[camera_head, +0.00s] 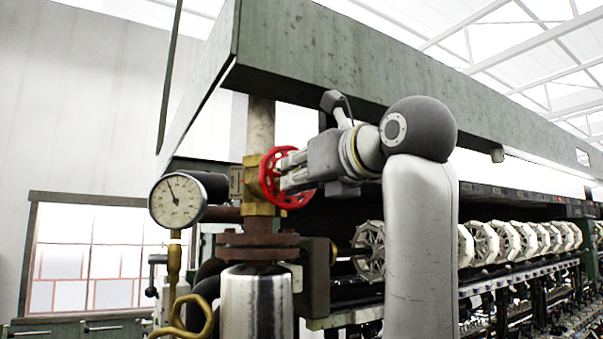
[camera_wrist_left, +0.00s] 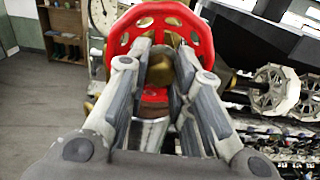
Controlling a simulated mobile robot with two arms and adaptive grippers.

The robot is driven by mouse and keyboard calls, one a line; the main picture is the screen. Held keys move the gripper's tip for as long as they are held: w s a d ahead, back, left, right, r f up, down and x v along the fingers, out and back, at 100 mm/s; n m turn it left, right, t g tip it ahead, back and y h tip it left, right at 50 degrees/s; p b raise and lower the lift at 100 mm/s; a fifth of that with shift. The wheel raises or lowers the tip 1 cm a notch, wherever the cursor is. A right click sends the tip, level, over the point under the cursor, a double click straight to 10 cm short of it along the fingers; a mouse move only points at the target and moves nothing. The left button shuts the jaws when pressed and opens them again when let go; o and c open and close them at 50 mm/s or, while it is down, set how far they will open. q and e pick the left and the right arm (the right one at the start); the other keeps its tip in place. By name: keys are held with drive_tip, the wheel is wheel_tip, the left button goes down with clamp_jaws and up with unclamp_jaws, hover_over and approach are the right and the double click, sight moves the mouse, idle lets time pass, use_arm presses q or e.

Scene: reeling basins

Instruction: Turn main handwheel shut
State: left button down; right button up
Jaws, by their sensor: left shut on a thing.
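The red main handwheel (camera_head: 266,182) sits on a brass valve (camera_head: 252,185) on the vertical pipe in the head view. In the wrist view its perforated red rim (camera_wrist_left: 160,14) fills the top middle. My left gripper (camera_head: 286,172) comes at the wheel from its right side and is shut on it. In the wrist view the fingers of my left gripper (camera_wrist_left: 163,65) reach to the wheel, one on either side of its middle. The fingertips partly hide the wheel's hub and rim. My right gripper is not in view.
A round pressure gauge (camera_head: 176,200) stands just left of the valve, on a brass fitting. A rusty flange (camera_head: 258,246) and a shiny metal cylinder (camera_head: 256,300) are below. A green beam (camera_head: 400,80) runs overhead. Several pale reels (camera_head: 500,245) line the machine at right.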

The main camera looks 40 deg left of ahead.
use_arm(q)
drive_tip(key=m+b, duration=0.6)
drive_tip(key=m, duration=2.3)
drive_tip(key=c, duration=1.4)
unclamp_jaws()
drive_tip(key=shift+o, duration=0.2)
